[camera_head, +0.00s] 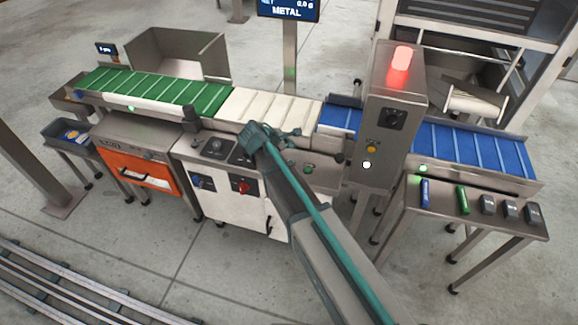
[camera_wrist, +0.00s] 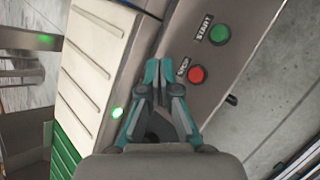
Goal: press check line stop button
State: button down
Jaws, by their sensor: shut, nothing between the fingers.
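The red stop button (camera_wrist: 197,74), labelled STOP, sits on a grey metal panel in the wrist view. The green start button (camera_wrist: 221,33) is beyond it on the same panel and also shows in the head view (camera_head: 308,169). In the head view the stop button is not visible, apparently hidden by my arm. My gripper (camera_wrist: 160,70) is shut and empty, its teal fingertips just left of the STOP label and the red button. They do not cover the button; their height above the panel is hard to tell. In the head view my gripper (camera_head: 291,137) is beside the white belt.
The white belt section (camera_head: 262,106) lies between the green belt (camera_head: 150,92) and the blue belt (camera_head: 465,148). A grey detector housing (camera_head: 405,90) with a lit red lamp (camera_head: 402,58) stands to the right. A rotary red switch (camera_head: 241,187) is on the cabinet front.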

notch_tip(320, 180, down, 6)
jog(key=b, duration=0.4)
jog(key=shift+f+b, duration=0.45)
jog(key=shift+f, duration=0.75)
jog(key=shift+f, duration=0.1)
dwell(0.3)
jog(key=shift+f, duration=0.35)
jog(key=shift+f, duration=0.4)
dwell(1.0)
jog(key=shift+r, duration=0.1)
jog(key=shift+r+p, duration=0.35)
jog(key=shift+r, duration=0.4)
